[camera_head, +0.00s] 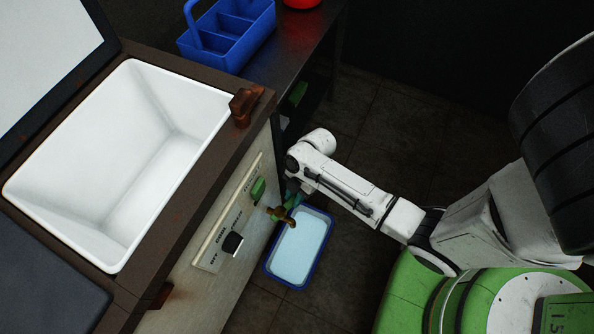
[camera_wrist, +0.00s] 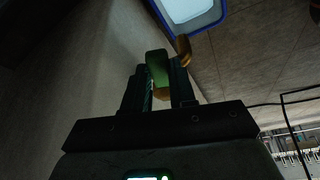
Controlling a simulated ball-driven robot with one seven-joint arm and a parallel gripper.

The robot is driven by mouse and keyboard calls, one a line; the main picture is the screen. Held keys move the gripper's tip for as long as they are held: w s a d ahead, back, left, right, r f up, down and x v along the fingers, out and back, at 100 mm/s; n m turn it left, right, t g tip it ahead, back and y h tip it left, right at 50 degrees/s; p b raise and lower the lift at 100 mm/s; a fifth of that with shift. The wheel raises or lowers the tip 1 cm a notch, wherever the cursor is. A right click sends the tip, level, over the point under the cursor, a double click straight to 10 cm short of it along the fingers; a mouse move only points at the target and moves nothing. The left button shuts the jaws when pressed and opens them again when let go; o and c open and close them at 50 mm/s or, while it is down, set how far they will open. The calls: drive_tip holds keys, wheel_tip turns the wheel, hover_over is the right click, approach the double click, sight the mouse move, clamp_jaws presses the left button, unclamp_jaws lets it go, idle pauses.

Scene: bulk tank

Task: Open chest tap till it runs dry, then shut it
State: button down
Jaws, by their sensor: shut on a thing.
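The chest (camera_head: 60,245) stands open at the left, and its white tub (camera_head: 120,150) looks empty. Its brass tap (camera_head: 280,215) sticks out low on the front face; its spout also shows in the wrist view (camera_wrist: 184,48). The tap's green handle (camera_wrist: 156,66) is between the jaws of my gripper (camera_wrist: 158,78), which is shut on it. In the head view my gripper (camera_head: 293,197) is beside the tap, partly hidden by my wrist. A blue-rimmed tray (camera_head: 300,250) with pale liquid sits on the floor below the tap. I cannot make out a stream from the spout.
The chest front has a panel with a black knob (camera_head: 232,243) and a green switch (camera_head: 258,190). A dark bench (camera_head: 290,60) behind bears a blue caddy (camera_head: 228,38) and a red object (camera_head: 301,3). The tiled floor right of the tray is clear up to my base.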

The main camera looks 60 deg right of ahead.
drive_tip(key=shift+w+n, duration=0.2)
drive_tip(key=shift+n, duration=0.3)
drive_tip(key=c, duration=0.9)
unclamp_jaws()
drive_tip(key=shift+d, duration=0.1)
drive_tip(key=p+v, duration=0.3)
drive_tip(key=v, duration=0.7)
drive_tip(key=shift+w+d+r, duration=0.15)
drive_tip(key=shift+r, duration=0.2)
drive_tip(key=shift+c, duration=0.3)
